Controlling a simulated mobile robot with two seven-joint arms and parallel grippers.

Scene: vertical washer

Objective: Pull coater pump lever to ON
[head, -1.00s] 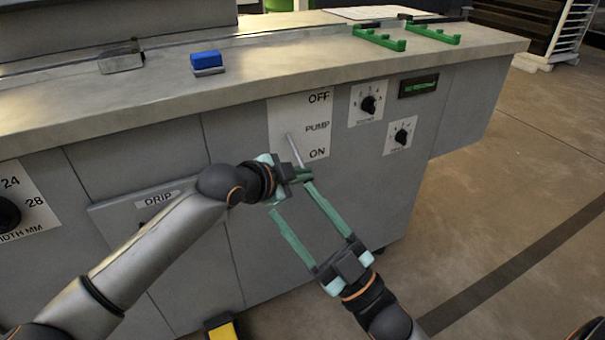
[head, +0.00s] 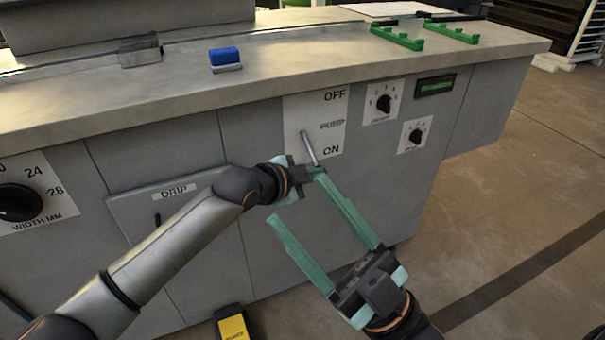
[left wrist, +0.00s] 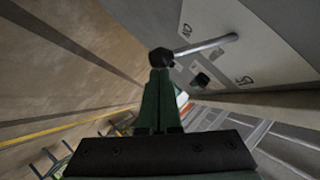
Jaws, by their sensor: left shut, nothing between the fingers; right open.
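The pump lever (head: 309,148) is a thin grey rod on a white panel (head: 296,110) marked OFF at the top, PUMP in the middle and ON at the bottom. The rod sticks out, its outer end lower in the head view beside ON. My left gripper (head: 318,172) is shut and empty at that end. In the left wrist view the lever (left wrist: 208,46) ends in a dark knob (left wrist: 160,57) right at the shut fingertips (left wrist: 160,73); contact cannot be told. My right gripper (head: 296,198) is open and empty, below and in front of the lever.
Two small dial panels (head: 383,103) (head: 416,136) and a green display (head: 435,86) are right of the lever. A DRIP panel (head: 130,207) and width dial (head: 20,203) are left. A blue block (head: 224,55) and green brackets (head: 397,38) lie on the counter.

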